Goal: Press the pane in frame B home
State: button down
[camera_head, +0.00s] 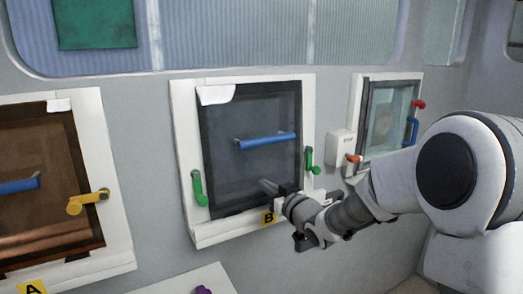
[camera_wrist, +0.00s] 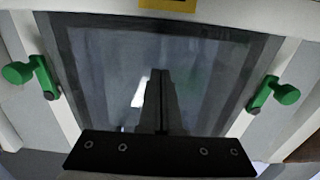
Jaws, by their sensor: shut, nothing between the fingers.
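Frame B (camera_head: 184,130) is a white surround on the wall with a yellow B label (camera_head: 268,218) below its opening. The pane (camera_head: 240,175) in it is dark and see-through, with a dark border and a blue bar handle (camera_head: 267,140). A left green latch (camera_head: 199,190) and a right green latch (camera_head: 310,160) sit on the frame's sides; two green latches also flank the pane in the wrist view (camera_wrist: 160,50). My gripper (camera_head: 266,187) is shut and empty, its fingers (camera_wrist: 160,90) pointing at the pane's lower part. I cannot tell whether the tips touch the pane.
Frame A (camera_head: 90,130), with a brown pane and yellow latch (camera_head: 88,201), is at left. At right are a smaller framed pane (camera_head: 390,115) with red and blue handles and a white box (camera_head: 341,148). A white surface (camera_head: 190,282) lies below frame B.

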jog(key=shift+x, duration=0.85)
dwell(0.3)
jog(key=shift+s, duration=0.1)
dwell(0.3)
jog(key=v, duration=0.9)
dwell(0.5)
